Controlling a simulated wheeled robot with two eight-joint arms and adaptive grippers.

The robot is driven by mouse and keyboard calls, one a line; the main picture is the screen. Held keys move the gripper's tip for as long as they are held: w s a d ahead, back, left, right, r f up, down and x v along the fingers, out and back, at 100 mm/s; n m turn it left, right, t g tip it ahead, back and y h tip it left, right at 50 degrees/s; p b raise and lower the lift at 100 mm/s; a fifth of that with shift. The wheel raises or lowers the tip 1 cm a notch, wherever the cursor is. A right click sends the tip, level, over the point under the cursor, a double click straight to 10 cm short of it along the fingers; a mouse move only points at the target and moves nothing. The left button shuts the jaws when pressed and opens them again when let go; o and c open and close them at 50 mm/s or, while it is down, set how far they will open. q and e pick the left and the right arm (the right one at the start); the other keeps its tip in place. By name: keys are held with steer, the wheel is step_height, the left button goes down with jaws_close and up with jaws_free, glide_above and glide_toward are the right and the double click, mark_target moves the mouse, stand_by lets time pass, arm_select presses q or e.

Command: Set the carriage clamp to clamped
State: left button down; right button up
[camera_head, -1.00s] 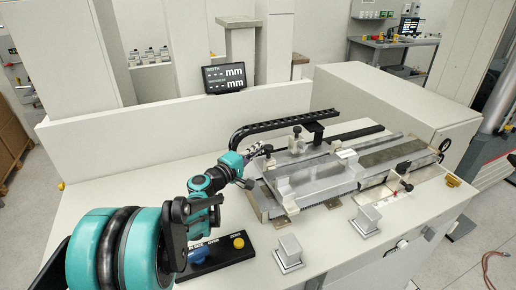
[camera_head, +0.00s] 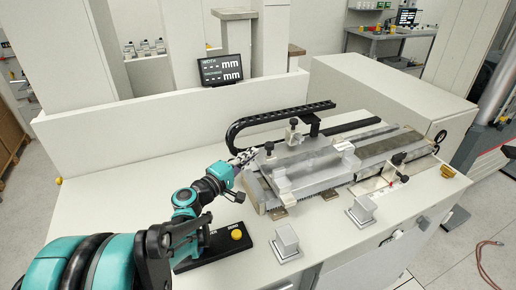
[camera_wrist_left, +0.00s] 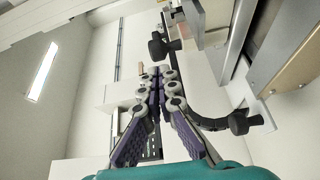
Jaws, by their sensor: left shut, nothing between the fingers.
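The carriage (camera_head: 312,168) is a grey metal block on the long bed of the measuring machine. Black knobs stand at its back edge (camera_head: 294,122) and back left corner (camera_head: 268,147); I cannot tell which belongs to the clamp, nor its setting. My left gripper (camera_head: 250,155) is shut and empty, just left of the corner knob. In the left wrist view, the closed fingers (camera_wrist_left: 159,72) point towards one black knob (camera_wrist_left: 158,47), with a visible gap appearing between. Another black knob (camera_wrist_left: 240,122) is right of the fingers. My right gripper is out of view.
A black cable chain (camera_head: 285,114) arches behind the carriage. A control box with a yellow button (camera_head: 237,234) lies under my left arm. Two metal blocks (camera_head: 287,240) (camera_head: 362,209) stand in front of the bed.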

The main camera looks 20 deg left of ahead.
arm_select(q)
steer(key=v, duration=0.7)
steer(key=shift+a, duration=0.35)
steer(key=shift+w+f, duration=0.1)
steer(key=shift+w, duration=0.05)
